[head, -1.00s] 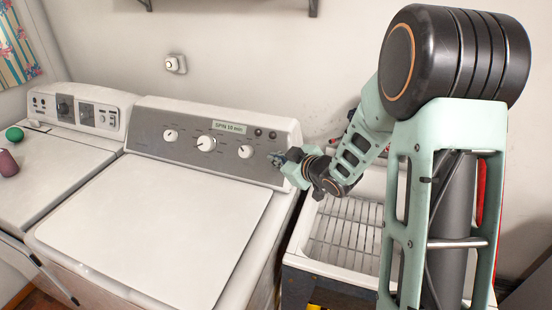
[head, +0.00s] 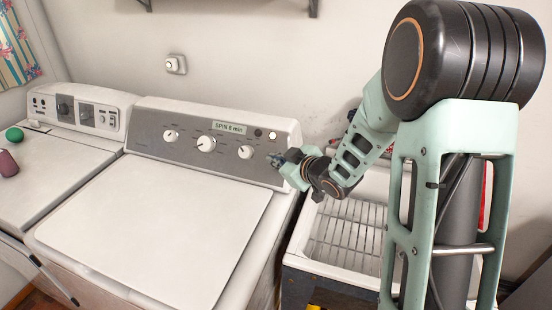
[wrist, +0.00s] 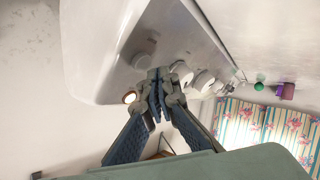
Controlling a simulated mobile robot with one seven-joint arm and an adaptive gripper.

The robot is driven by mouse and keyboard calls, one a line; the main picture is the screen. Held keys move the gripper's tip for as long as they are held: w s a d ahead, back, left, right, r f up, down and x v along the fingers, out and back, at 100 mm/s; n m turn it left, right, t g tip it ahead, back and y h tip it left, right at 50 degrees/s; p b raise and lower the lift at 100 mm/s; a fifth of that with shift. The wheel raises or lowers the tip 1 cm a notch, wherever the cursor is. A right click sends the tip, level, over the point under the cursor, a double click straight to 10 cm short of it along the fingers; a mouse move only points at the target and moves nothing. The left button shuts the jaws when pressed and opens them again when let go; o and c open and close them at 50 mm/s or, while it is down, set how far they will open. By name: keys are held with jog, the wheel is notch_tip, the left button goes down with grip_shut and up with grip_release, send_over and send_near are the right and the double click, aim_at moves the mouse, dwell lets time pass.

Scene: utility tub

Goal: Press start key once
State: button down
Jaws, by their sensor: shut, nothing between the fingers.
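The washer's control panel (head: 190,140) has a display (head: 229,127) that seems to read "SPIN 8 min". Two small round keys sit right of the display: a dark one (head: 258,132) and a pale, lit one (head: 272,135). I cannot read which is the start key. In the wrist view the lit key (wrist: 129,97) shows left of my fingertips. My gripper (head: 277,158) is shut and empty, in front of the panel's right end, below the keys. In the wrist view my gripper (wrist: 159,97) has its fingertips together over the panel; I cannot tell whether they touch it.
Several white knobs, such as the large one (head: 206,144), line the panel. A second machine (head: 70,150) stands at left with a green ball (head: 14,134) and a purple object (head: 8,163) on it. A utility tub (head: 345,235) with a rack stands at right.

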jog(key=shift+s+r, duration=0.1)
jog(key=s, duration=0.1)
jog(key=s+a+r, duration=0.1)
jog(key=s+r, duration=0.1)
jog(key=shift+s+a+r, duration=0.2)
jog(key=shift+s+a, duration=0.15)
jog(key=shift+s, duration=0.05)
dwell(0.7)
